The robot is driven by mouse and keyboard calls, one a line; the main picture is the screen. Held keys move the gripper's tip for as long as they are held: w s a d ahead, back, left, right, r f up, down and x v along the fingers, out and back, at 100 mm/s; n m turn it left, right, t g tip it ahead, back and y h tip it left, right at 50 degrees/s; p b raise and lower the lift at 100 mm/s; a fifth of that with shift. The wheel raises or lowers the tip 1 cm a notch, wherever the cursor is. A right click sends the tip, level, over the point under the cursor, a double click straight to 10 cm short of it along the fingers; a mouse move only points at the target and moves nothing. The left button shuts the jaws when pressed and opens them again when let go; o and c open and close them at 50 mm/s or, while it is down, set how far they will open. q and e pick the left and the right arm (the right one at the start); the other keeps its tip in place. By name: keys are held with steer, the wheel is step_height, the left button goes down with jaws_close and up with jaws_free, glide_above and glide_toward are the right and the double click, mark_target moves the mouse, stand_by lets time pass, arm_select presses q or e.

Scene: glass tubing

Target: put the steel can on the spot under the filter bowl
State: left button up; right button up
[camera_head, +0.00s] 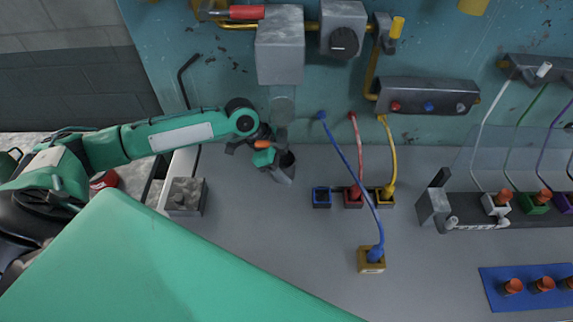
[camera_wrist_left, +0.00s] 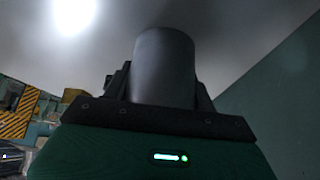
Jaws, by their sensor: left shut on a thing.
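The steel can (camera_head: 284,171) is a small grey cylinder with a dark open top, a little tilted in the head view. My left gripper (camera_head: 276,160) is shut on it, close to the back wall. In the left wrist view the can (camera_wrist_left: 165,68) stands between the dark fingers (camera_wrist_left: 160,100). The filter bowl (camera_head: 282,108) hangs under a grey box on the wall, above and just behind the can. I cannot tell whether the can touches the table. The spot under the bowl is hidden by the gripper and can. My right gripper is not in view.
A grey block (camera_head: 186,197) sits on the table left of the can. My green body covers the lower left. The table between can and sockets is clear.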

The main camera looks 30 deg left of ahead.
arm_select(q)
steer(key=shift+s, duration=0.1)
steer(key=o, duration=1)
steer(key=shift+f, duration=0.1)
steer(key=shift+o, duration=0.2)
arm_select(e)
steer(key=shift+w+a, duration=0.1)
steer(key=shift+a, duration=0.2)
arm_select(q)
steer(key=v, duration=0.3)
steer(key=shift+a+r+b, duration=0.15)
steer(key=shift+r+b, duration=0.1)
steer(key=shift+b, duration=0.1)
steer(key=a, duration=0.2)
steer(key=s+a+b, duration=0.1)
steer(key=a, duration=0.3)
steer(key=shift+s+a+f+b, duration=0.25)
steer(key=shift+s+a+b, duration=0.05)
steer(key=shift+s+a, duration=0.1)
steer(key=a, duration=0.3)
steer(key=shift+s+a+b, duration=0.2)
steer(key=shift+s+b, duration=0.15)
steer(key=shift+s, duration=0.05)
steer(key=shift+s+a+r, duration=0.1)
steer(key=shift+s+a, duration=0.05)
steer(key=shift+a, duration=0.35)
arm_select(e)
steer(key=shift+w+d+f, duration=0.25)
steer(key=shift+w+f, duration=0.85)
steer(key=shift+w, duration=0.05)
